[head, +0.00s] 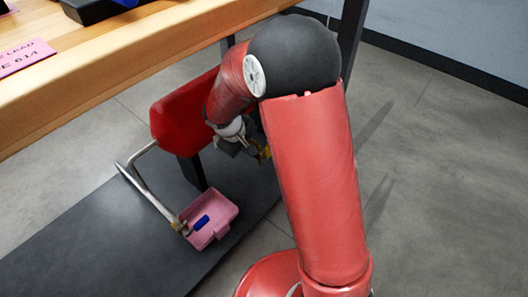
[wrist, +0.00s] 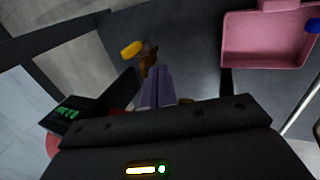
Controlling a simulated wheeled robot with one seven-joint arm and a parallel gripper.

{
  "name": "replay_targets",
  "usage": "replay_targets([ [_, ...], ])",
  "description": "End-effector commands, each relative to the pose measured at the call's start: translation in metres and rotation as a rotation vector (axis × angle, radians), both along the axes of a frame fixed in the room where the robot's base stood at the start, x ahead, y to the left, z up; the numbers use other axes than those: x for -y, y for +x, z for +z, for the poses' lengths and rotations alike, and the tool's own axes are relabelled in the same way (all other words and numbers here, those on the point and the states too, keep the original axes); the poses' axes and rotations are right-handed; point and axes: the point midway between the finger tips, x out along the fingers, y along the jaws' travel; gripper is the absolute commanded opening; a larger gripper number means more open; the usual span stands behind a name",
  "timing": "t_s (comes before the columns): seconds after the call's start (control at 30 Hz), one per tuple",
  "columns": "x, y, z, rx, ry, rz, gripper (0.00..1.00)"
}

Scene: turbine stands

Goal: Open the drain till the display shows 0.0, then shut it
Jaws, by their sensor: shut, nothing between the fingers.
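My gripper (wrist: 157,88) is shut and empty, its fingers together near a brass valve (wrist: 148,62) with a yellow lever (wrist: 132,49). The lever also shows in the head view (head: 265,155), beside my gripper under the red tank (head: 182,112). I cannot tell whether the fingertips touch the valve. A black display (wrist: 67,113) with green digits stands left in the wrist view; the digits are too small to read surely. A blue lever (head: 202,222) is at the end of a bent metal pipe (head: 147,185), over a pink tray (head: 223,207); the tray also shows in the wrist view (wrist: 262,60).
A wooden tabletop (head: 100,70) overhangs at upper left, with a pink label (head: 25,57) on it. A dark table leg (head: 350,40) stands behind my arm. The dark base plate (head: 90,240) is bare at lower left. Open grey floor (head: 440,190) lies right.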

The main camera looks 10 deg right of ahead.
Motion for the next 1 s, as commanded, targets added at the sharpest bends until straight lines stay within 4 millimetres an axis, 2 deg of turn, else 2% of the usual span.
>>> replay_targets([
  [0.23, 0.0, 0.0, 0.0, 0.0, 0.0, -0.001, 0.0],
  [0.37, 0.002, 0.001, -0.006, -0.001, 0.0, -0.003, 0.0],
  [0.47, 0.006, 0.003, -0.019, -0.003, -0.001, -0.002, 0.0],
  [0.87, 0.031, 0.022, -0.097, -0.002, 0.0, -0.003, 0.0],
  [1.0, 0.05, 0.035, -0.092, 0.001, 0.001, -0.007, 0.0],
])
